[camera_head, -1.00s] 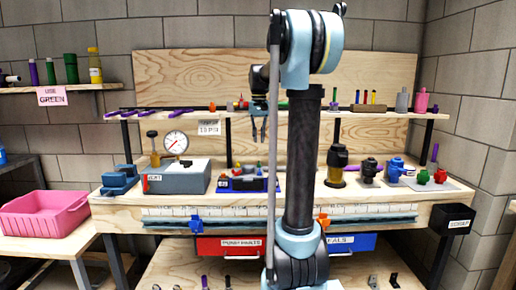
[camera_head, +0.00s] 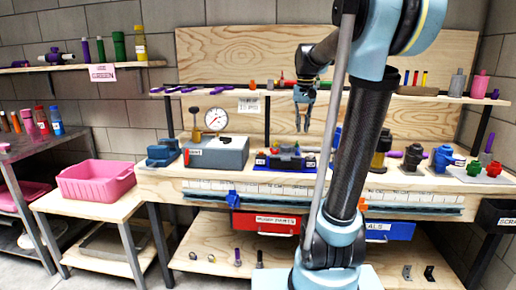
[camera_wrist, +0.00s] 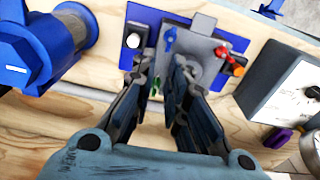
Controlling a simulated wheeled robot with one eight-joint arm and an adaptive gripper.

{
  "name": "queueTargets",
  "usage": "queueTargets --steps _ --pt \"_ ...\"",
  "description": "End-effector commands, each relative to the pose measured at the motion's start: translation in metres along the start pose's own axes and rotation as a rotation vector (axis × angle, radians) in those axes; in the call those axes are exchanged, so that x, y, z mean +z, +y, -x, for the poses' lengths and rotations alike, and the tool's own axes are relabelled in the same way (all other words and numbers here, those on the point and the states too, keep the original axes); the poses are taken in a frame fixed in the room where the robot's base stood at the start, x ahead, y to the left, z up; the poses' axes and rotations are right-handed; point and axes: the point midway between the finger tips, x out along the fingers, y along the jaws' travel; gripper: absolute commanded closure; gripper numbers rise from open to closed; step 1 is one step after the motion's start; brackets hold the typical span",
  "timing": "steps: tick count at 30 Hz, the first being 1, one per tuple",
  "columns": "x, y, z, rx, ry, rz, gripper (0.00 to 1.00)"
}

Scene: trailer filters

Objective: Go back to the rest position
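In the wrist view my gripper (camera_wrist: 161,75) also shows parted fingers. Below them is a blue plate (camera_wrist: 124,18) with a grey block (camera_wrist: 200,48) and small red, blue and green parts. The fingers look clear of these, though they partly cover the plate. My arm bends over the bench from the right.
A grey box (camera_head: 228,152) and a dial gauge (camera_head: 215,118) stand left of the tray. A shelf (camera_head: 400,98) with small parts runs behind. Dark and blue fittings (camera_head: 443,158) stand on the right. A pink bin (camera_head: 96,180) sits on a low left table.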

Motion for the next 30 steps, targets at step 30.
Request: queueTargets --steps 30 --pt "0.256 0.028 -0.194 -0.006 0.139 0.117 0.86"
